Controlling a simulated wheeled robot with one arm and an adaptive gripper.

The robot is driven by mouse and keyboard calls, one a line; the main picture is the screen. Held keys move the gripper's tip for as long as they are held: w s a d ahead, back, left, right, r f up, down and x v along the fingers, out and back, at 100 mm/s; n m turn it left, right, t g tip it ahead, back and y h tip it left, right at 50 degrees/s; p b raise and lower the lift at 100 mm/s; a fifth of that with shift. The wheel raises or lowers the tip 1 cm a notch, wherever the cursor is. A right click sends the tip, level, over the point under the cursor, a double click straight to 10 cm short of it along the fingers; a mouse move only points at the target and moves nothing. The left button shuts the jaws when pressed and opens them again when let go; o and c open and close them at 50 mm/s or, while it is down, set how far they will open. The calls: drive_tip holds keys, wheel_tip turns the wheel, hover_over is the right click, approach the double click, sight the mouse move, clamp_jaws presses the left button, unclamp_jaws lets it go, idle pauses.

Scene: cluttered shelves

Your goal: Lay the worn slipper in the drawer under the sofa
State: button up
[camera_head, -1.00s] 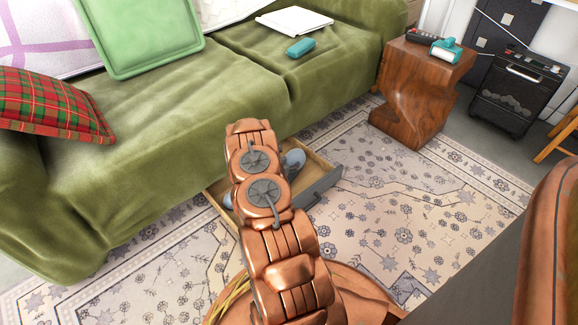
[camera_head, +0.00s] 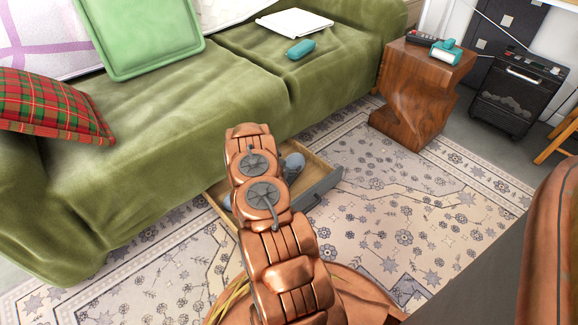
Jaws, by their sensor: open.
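The drawer (camera_head: 322,188) under the green sofa (camera_head: 170,110) is pulled out over the rug. It has a grey front and pale wooden sides. My copper-coloured arm reaches over it and hides its middle. A grey-blue rounded shape (camera_head: 294,165) shows at the right of the arm, over the drawer. A smaller grey-blue bit shows at the left of the arm. I cannot tell whether these are the worn slipper or part of my gripper. My gripper's fingers are hidden behind the arm.
A carved wooden side table (camera_head: 415,95) stands right of the sofa, with a remote and a teal-and-white object on it. A black heater (camera_head: 518,92) is further right. A teal case (camera_head: 300,48) and white papers lie on the sofa. The patterned rug right of the drawer is clear.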

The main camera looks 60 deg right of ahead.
drive_tip(key=shift+r, duration=0.1)
drive_tip(key=shift+r, duration=0.2)
drive_tip(key=p+v, duration=0.4)
drive_tip(key=v, duration=0.8)
drive_tip(key=shift+r, duration=0.15)
